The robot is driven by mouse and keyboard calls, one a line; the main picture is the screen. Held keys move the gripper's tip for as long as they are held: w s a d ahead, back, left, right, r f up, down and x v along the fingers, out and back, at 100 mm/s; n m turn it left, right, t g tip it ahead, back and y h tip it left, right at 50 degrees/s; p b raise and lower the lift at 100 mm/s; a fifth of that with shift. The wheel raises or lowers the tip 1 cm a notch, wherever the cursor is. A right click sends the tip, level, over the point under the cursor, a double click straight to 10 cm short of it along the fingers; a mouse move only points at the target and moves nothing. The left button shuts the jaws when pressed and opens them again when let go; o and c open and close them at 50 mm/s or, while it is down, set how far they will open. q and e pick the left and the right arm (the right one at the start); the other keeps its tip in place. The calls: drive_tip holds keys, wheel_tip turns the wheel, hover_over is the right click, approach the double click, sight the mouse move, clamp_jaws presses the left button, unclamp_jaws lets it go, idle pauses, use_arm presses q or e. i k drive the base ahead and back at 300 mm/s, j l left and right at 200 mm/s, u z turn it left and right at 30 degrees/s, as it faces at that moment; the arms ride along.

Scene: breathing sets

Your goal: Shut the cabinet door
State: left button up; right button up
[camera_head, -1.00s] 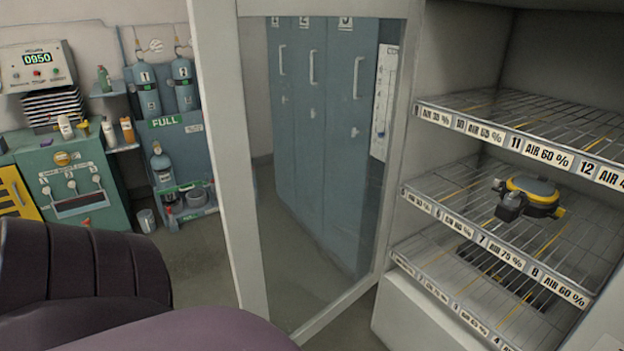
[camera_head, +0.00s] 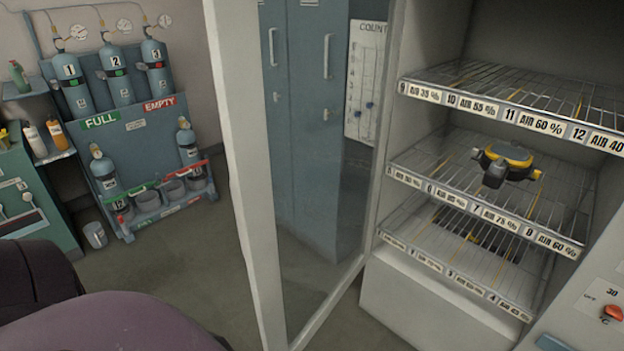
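The cabinet door (camera_head: 238,150) is a white frame with a glass pane, and it stands wide open on the left side of the cabinet (camera_head: 425,295). The cabinet's wire shelves are exposed, with labels such as "AIR 60 %" on their front edges. A yellow and black device (camera_head: 506,160) sits on the middle shelf. Part of my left arm, dark and purple, shows at the lower left, on the near side of the door and apart from its visible frame. Neither gripper is in view.
A rack (camera_head: 135,160) marked FULL and EMPTY holds several gas cylinders at the left. Blue lockers (camera_head: 312,120) show through the glass. A panel with a red knob (camera_head: 611,313) is at the lower right. Grey floor (camera_head: 190,260) is free left of the door.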

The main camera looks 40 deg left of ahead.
sight(233, 26)
drive_tip(key=k+j, duration=0.1)
drive_tip(key=j, duration=0.3)
drive_tip(key=k+j, duration=0.1)
drive_tip(key=j, duration=0.35)
drive_tip(key=i+j+z, duration=0.1)
drive_tip(key=j+z, duration=0.15)
drive_tip(key=j, duration=0.5)
drive_tip(key=j+z, duration=0.25)
drive_tip(key=j, duration=0.55)
drive_tip(key=j+z, duration=0.25)
drive_tip(key=j, duration=0.5)
drive_tip(key=k+j+z, duration=0.25)
drive_tip(key=j, duration=0.5)
drive_tip(key=i, duration=0.05)
